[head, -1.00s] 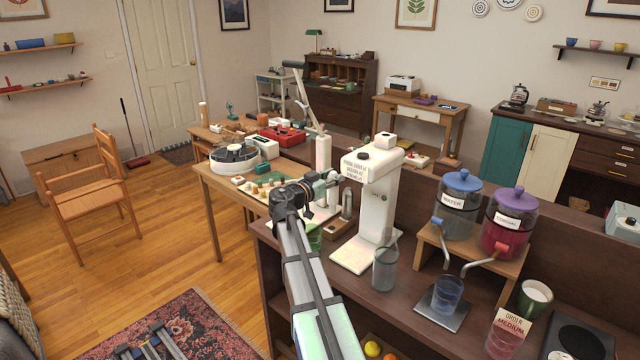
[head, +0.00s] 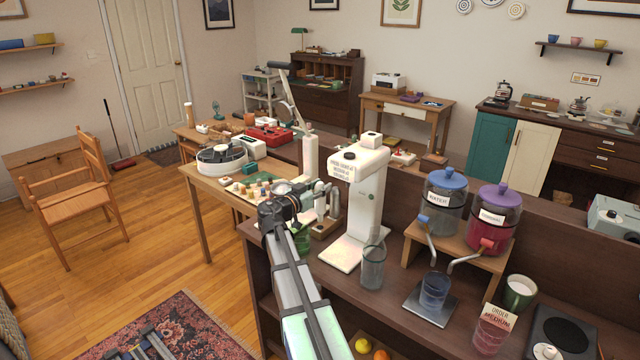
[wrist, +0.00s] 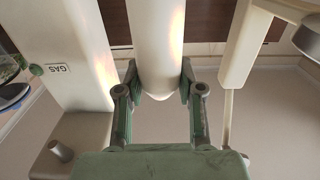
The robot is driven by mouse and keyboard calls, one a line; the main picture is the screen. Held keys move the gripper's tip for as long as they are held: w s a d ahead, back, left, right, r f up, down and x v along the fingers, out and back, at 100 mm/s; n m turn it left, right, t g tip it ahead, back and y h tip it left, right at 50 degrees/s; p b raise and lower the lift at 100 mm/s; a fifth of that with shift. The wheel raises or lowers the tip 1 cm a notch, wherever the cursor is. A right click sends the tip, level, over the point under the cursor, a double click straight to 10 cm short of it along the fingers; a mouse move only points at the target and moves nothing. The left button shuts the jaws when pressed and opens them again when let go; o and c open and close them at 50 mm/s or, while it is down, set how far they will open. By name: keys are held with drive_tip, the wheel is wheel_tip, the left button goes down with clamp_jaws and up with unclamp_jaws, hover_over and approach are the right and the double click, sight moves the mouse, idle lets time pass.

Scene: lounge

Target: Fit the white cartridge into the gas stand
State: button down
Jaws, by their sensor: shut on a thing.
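The white cartridge (wrist: 158,45) is a smooth cylinder with a rounded end, seen between my gripper's green-padded fingers in the wrist view. My gripper (wrist: 158,100) is shut on it near that end; the rest runs out of the top of the picture. The white gas stand (head: 366,205) is on the dark counter. Its column with an upside-down GAS label (wrist: 57,68) is left of the cartridge in the wrist view, with a visible gap. In the head view my gripper (head: 308,192) is just left of the stand; the cartridge is hard to make out there.
A clear glass (head: 373,268) stands in front of the gas stand. Metal cylinders (head: 334,205) stand close to my gripper. A tall white lever device (head: 310,157) rises behind it. Water (head: 445,205) and cordial (head: 492,218) dispensers are to the right.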

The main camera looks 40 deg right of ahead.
sight(317, 204)
drive_tip(key=shift+f, duration=0.8)
drive_tip(key=shift+f+b, duration=0.2)
drive_tip(key=shift+b, duration=0.65)
drive_tip(key=shift+b, duration=0.9)
drive_tip(key=shift+f+b, duration=1.75)
drive_tip(key=shift+b, duration=0.8)
idle(0.4)
drive_tip(key=c, duration=0.7)
unclamp_jaws()
drive_tip(key=shift+o, duration=0.2)
drive_tip(key=shift+a, duration=0.15)
